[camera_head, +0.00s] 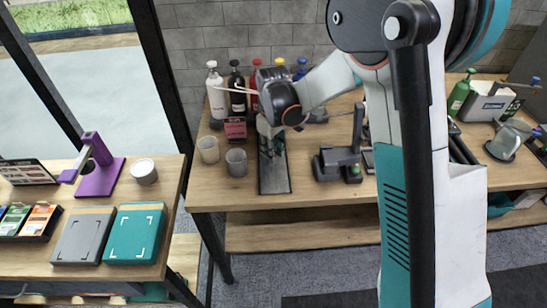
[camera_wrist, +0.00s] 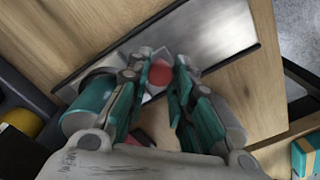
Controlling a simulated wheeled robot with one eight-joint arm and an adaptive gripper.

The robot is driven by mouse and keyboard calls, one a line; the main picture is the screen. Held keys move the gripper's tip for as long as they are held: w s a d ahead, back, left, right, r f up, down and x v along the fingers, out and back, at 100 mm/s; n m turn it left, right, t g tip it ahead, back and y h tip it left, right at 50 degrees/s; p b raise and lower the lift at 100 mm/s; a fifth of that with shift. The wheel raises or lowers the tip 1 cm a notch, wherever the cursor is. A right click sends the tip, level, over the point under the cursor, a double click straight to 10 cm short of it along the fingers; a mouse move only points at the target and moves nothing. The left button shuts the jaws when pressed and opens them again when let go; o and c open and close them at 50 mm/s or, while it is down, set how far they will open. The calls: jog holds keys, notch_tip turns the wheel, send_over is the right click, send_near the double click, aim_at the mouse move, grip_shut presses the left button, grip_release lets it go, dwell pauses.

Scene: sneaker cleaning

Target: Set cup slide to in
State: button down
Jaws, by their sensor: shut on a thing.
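A long dark-edged metal plate (camera_head: 274,184) lies on the wooden table, and its grey surface (camera_wrist: 215,38) fills the upper part of the wrist view. I cannot tell for sure which part is the cup slide. My gripper (camera_head: 271,146) is over the far part of this plate. In the wrist view my gripper (camera_wrist: 166,68) is shut on a small piece with a red round face (camera_wrist: 160,74) and pale edges, just above or at the plate. The fingers hide most of that piece. A light cup (camera_head: 208,150) and a grey cup (camera_head: 236,162) stand left of the plate.
Several bottles (camera_head: 215,92) stand behind my gripper along the wall. A small pink-and-black sign (camera_head: 235,129) stands close to its left. A dark device (camera_head: 340,163) stands right of the plate. The table front left of the plate is clear.

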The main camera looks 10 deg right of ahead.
jog(key=c, duration=1.4)
grip_release()
jog(key=shift+o, duration=0.2)
notch_tip(320, 180, up, 12)
jog(key=shift+c, duration=0.2)
